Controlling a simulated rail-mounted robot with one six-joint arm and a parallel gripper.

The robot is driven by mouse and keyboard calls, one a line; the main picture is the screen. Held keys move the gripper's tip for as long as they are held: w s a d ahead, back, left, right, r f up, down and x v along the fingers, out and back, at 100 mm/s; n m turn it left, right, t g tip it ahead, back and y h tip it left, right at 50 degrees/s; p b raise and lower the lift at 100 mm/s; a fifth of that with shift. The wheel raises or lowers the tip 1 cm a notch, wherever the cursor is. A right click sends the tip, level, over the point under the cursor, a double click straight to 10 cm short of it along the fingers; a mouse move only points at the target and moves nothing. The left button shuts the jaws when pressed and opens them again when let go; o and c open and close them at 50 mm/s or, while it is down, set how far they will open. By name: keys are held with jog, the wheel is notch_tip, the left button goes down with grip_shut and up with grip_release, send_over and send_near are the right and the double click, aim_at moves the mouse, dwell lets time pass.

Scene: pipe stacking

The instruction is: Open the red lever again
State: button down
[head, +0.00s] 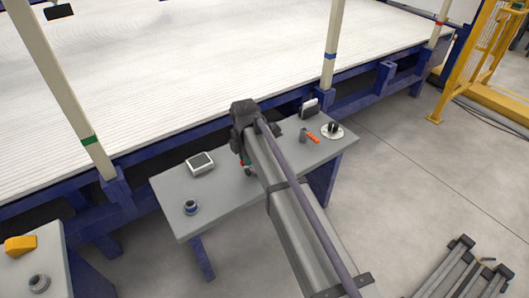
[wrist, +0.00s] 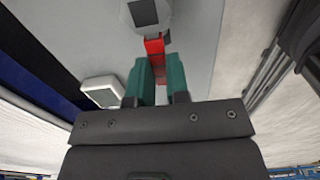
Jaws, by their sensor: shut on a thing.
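The red lever (wrist: 154,46) shows in the wrist view, extending from a grey round fitting with a dark square top (wrist: 143,12) down between my fingers. My gripper (wrist: 157,72) has two green fingers, shut on the red lever. Its near end is partly hidden between the fingers. In the head view my gripper (head: 246,166) is low over the grey table (head: 222,203), mostly hidden behind my arm. A tiny bit of red shows beside it there; the lever's full shape cannot be made out.
A white box with a dark screen (head: 200,163) and a blue-grey ring (head: 190,207) sit on the table's left. An orange item (head: 313,137), a round white plate (head: 332,132) and a small dark-screened stand (head: 309,108) are at the right. A large white-topped bench (head: 200,70) lies behind.

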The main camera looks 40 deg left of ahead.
dwell(0.3)
jog(key=c, duration=1.1)
grip_release()
notch_tip(320, 180, up, 11)
jog(key=p, duration=1)
jog(key=shift+f+p, duration=0.15)
jog(key=shift+p, duration=0.25)
